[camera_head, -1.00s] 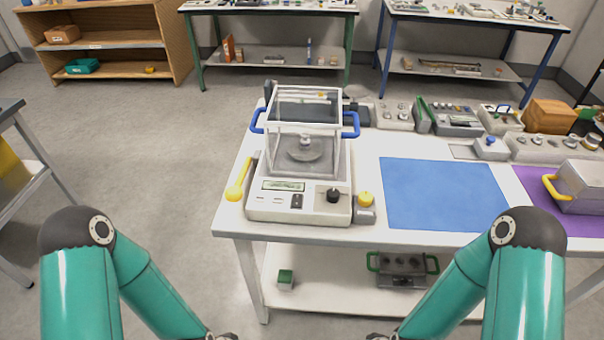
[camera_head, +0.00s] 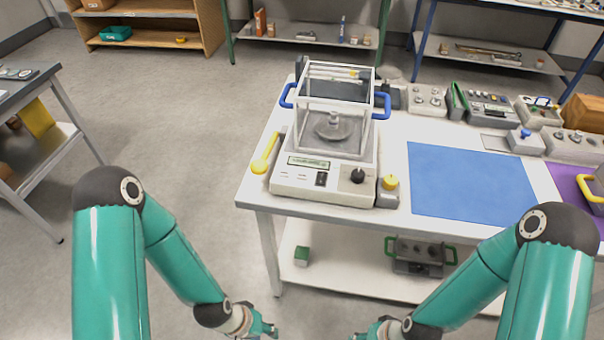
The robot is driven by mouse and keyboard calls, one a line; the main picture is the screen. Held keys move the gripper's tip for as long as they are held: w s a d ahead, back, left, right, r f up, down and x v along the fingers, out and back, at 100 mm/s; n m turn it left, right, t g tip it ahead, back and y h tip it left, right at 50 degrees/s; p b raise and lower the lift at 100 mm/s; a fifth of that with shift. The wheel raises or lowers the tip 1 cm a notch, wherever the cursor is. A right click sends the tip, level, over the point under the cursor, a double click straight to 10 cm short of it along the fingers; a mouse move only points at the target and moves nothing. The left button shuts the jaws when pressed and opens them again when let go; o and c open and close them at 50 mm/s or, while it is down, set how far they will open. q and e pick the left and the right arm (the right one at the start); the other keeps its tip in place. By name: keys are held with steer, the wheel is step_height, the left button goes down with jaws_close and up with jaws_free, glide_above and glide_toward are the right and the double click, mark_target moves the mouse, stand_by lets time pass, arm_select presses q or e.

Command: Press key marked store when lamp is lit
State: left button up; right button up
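A weighing balance (camera_head: 326,190) with a clear glass draft shield stands on the white table. Its front panel has a small display (camera_head: 309,162), a dark key (camera_head: 322,179), tiny marks and a black knob (camera_head: 358,176). Lettering is too small to read, so I cannot tell which key is marked store. I cannot make out a lit lamp. My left gripper (camera_head: 266,331) is at the bottom edge, in front of and below the tabletop, well apart from the balance. My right gripper (camera_head: 358,336) is also low, partly cut off. Their finger openings are unclear.
A yellow-knobbed block (camera_head: 389,190) stands right of the balance and a yellow spoon-like tool (camera_head: 264,156) lies left. A blue mat (camera_head: 468,182) covers the middle. A lower shelf (camera_head: 345,272) holds a green-topped block (camera_head: 302,256) and a green-handled grey box (camera_head: 420,256).

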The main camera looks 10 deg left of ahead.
arm_select(q)
jaws_close()
stand_by(1.4)
